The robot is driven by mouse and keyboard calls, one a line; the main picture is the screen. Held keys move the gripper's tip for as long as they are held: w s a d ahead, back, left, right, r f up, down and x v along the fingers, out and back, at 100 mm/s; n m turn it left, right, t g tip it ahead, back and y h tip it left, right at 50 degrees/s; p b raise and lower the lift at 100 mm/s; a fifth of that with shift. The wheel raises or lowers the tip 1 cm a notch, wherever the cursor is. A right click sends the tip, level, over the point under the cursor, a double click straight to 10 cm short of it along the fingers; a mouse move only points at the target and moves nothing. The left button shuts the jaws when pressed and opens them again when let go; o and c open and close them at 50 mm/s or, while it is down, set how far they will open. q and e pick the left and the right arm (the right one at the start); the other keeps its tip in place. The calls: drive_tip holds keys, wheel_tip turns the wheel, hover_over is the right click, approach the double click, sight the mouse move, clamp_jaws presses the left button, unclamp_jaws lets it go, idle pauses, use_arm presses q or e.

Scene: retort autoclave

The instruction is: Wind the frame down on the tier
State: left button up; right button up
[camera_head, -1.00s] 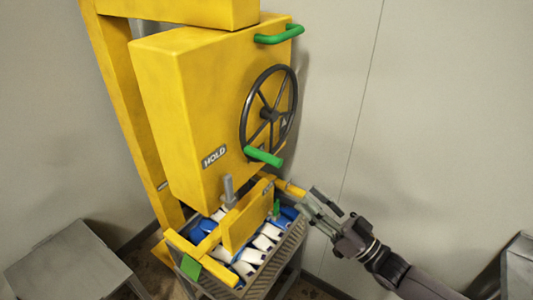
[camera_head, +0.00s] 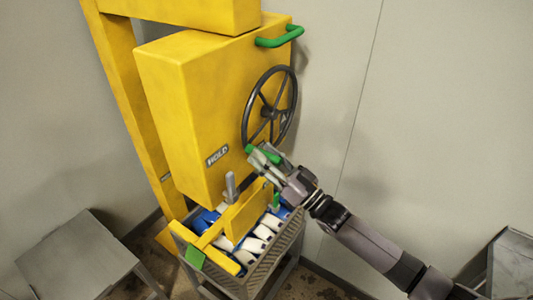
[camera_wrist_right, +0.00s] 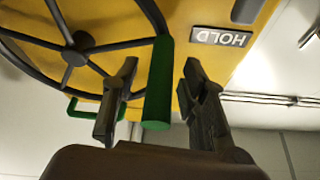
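A yellow housing (camera_head: 200,110) hangs on a yellow post and carries a black handwheel (camera_head: 246,128) with a green crank handle (camera_head: 262,153) at its lower rim. A yellow frame (camera_head: 248,214) lies below the housing, over a tier of white and blue packs (camera_head: 259,232) in a grey crate. My right gripper (camera_head: 263,161) is at the crank handle. In the right wrist view the gripper (camera_wrist_right: 158,90) is open, with the green handle (camera_wrist_right: 159,95) between its fingers, nearer the left one, with a gap to the right one. My left gripper is not in view.
A second green handle (camera_head: 280,37) sticks out at the housing's top. A grey table (camera_head: 75,255) stands at the left and a dark grey stand (camera_head: 512,265) at the right. The wall right of the housing is bare.

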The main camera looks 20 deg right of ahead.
clamp_jaws()
idle(0.5)
idle(0.3)
